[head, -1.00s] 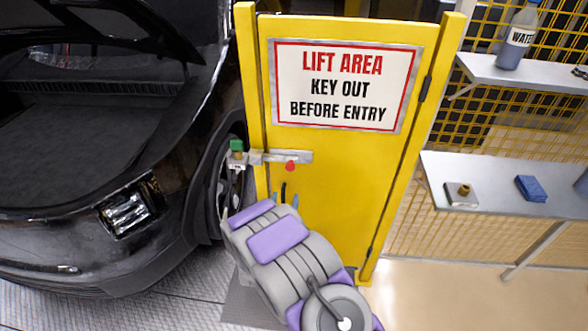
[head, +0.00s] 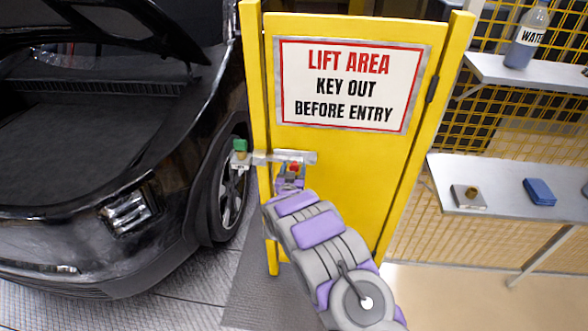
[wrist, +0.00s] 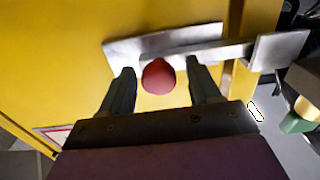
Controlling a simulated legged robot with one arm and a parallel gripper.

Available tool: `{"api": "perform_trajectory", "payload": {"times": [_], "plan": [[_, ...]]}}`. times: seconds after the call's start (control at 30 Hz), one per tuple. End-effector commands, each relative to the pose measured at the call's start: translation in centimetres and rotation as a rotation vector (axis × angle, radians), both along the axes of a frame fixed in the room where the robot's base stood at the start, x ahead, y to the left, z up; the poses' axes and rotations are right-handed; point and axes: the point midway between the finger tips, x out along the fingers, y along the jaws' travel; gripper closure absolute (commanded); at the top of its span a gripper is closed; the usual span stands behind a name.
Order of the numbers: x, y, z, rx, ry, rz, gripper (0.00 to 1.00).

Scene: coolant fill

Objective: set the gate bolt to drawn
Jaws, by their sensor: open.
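The yellow gate (head: 345,200) stands shut between two yellow posts. Its metal bolt (head: 272,157) lies across the left edge of the gate and reaches over the left post; the bar also shows in the wrist view (wrist: 222,52). The bolt's red knob (wrist: 159,77) sits between the two fingers of my gripper (wrist: 158,88), with a gap visible on each side. In the head view my gripper (head: 291,175) is at the knob (head: 293,167), which is partly hidden by it. The gripper is open.
A black car (head: 110,180) with its hood up stands to the left. A small green-topped device (head: 240,148) is beside the bolt's outer end.

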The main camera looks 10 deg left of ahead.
Motion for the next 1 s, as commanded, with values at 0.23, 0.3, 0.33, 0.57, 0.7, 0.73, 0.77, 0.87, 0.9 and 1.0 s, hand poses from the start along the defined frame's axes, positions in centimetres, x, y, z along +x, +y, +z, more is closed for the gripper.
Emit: {"api": "perform_trajectory", "payload": {"times": [0.23,0.3,0.33,0.57,0.7,0.73,0.77,0.87,0.9,1.0], "plan": [[0.82,-0.21,0.17,0.000,-0.003,0.000,0.38],[0.82,-0.26,0.18,0.001,-0.003,0.000,0.38],[0.82,-0.27,0.17,0.001,-0.003,0.000,0.38],[0.80,-0.27,0.15,0.001,-0.002,0.000,0.50],[0.79,-0.20,0.14,0.001,-0.002,0.000,0.64],[0.79,-0.19,0.13,0.001,-0.002,0.000,0.67],[0.79,-0.18,0.13,0.000,-0.002,0.000,0.70],[0.80,-0.15,0.13,0.000,-0.002,0.000,0.79],[0.79,-0.15,0.12,0.000,-0.002,0.000,0.83],[0.79,-0.12,0.12,0.000,-0.002,0.000,0.93]]}}
